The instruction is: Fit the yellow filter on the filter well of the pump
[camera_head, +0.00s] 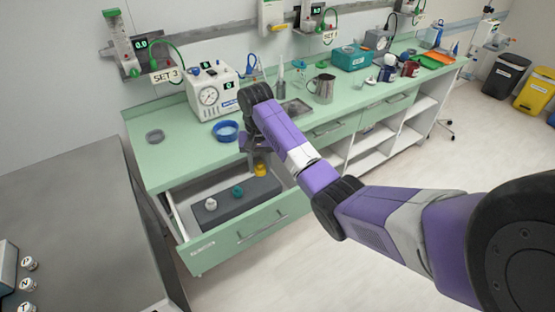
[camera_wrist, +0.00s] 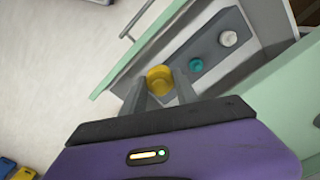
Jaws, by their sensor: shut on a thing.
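The yellow filter (camera_head: 260,170) is at the right end of a dark grey holder (camera_head: 222,209) in the open drawer. It also shows in the wrist view (camera_wrist: 160,79), between the fingertips of my gripper (camera_wrist: 161,88). My gripper (camera_head: 257,160) points down into the drawer and is shut on the yellow filter. I cannot tell whether the filter is clear of the holder. The pump (camera_head: 213,92) is a white box with a round dial, standing on the green counter behind the drawer. Its filter well is not clearly visible.
A teal filter (camera_head: 238,191) and a white filter (camera_head: 211,203) sit in the same holder. A blue ring-shaped dish (camera_head: 226,131), a grey round piece (camera_head: 155,136) and a metal jug (camera_head: 321,88) stand on the counter. The open drawer (camera_head: 240,236) juts out below the counter.

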